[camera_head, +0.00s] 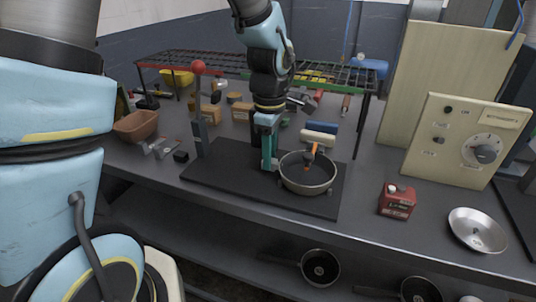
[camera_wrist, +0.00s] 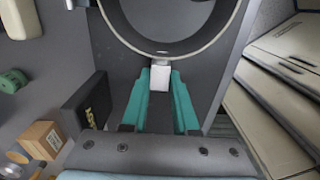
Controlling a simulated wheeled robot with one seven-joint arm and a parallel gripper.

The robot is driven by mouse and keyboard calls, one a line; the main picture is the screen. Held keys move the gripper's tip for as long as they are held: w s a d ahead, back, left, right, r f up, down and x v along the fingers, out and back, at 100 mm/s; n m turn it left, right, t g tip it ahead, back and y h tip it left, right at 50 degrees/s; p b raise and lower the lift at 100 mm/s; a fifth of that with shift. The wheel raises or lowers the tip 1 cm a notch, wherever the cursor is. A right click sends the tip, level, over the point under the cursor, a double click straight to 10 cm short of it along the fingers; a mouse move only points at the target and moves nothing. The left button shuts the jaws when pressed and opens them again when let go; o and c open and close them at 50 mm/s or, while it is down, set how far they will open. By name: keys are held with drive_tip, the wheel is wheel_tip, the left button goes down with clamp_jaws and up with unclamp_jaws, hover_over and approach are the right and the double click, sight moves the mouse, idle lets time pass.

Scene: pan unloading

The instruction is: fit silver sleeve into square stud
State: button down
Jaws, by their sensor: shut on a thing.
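My gripper (camera_wrist: 160,80) is shut on a small pale silver block (camera_wrist: 160,77), which looks like the silver sleeve. The block sits at the near rim of a round pan (camera_wrist: 185,50), between the teal fingertips. In the head view my gripper (camera_head: 268,165) points down beside the left side of the pan (camera_head: 308,186). The sleeve is hidden there by the fingers. The pan is over the black board (camera_head: 235,182); I cannot tell whether it touches it. An orange-handled item (camera_head: 312,150) shows in the pan. I cannot make out the square stud clearly.
An upright post (camera_head: 198,135) with a red ball (camera_head: 198,67) stands at the board's left. A wire rack (camera_head: 210,62) spans the back.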

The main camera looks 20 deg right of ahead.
drive_tip(key=shift+s+d, duration=0.3)
idle(0.4)
drive_tip(key=c, duration=0.6)
unclamp_jaws()
wheel_tip(320, 180, up, 11)
drive_tip(key=b, duration=0.1)
drive_tip(key=shift+b, duration=0.35)
drive_tip(key=shift+f, duration=0.1)
